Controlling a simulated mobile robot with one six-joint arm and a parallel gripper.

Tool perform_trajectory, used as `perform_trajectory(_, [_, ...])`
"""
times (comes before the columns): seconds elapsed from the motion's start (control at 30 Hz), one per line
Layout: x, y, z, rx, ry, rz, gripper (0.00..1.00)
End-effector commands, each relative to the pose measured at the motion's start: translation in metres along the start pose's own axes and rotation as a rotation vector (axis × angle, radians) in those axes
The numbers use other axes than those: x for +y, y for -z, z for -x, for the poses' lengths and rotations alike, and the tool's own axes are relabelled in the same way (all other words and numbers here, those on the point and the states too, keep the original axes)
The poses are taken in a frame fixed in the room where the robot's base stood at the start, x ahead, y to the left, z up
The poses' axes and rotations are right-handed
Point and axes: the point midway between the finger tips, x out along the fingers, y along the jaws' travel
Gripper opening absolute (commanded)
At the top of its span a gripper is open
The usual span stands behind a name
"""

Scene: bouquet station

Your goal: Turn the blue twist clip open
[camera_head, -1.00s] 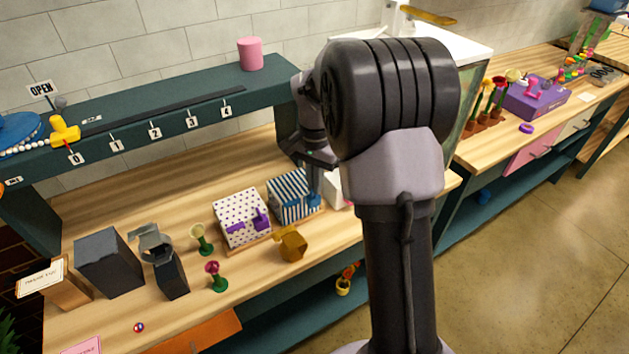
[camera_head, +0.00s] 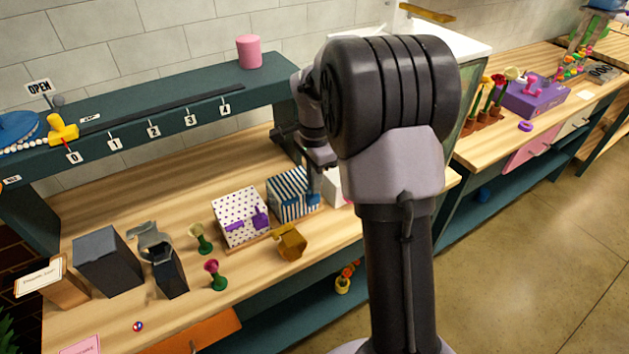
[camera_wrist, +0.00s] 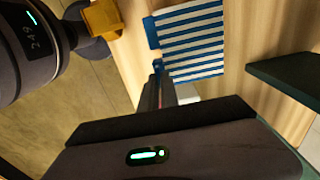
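The blue twist clip (camera_head: 313,199) is at the right front of the blue-and-white striped box (camera_head: 288,199). In the wrist view, blue parts of the clip (camera_wrist: 151,33) show at the edge of the striped box (camera_wrist: 195,40), one of them right at my fingertips. My gripper (camera_head: 312,186) points down over the clip, and its fingers (camera_wrist: 158,80) look close together around that blue part. Much of the clip is hidden by the fingers, so how far it is turned cannot be told.
A white dotted box (camera_head: 238,213) with a purple clip stands left of the striped box. A gold piece (camera_head: 290,243) lies in front. A dark shelf (camera_head: 180,108) runs behind. A white box (camera_head: 335,190) is close on the right.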

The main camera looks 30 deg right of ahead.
Motion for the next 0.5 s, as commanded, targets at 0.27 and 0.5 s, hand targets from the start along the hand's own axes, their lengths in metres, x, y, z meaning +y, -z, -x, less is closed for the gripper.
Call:
perform_trajectory(0.27, [-0.0002, 0.0002, 0.0003, 0.0, 0.001, -0.003, 0.0])
perform_trajectory(0.5, [-0.0002, 0.0002, 0.0003, 0.0, 0.001, -0.002, 0.27])
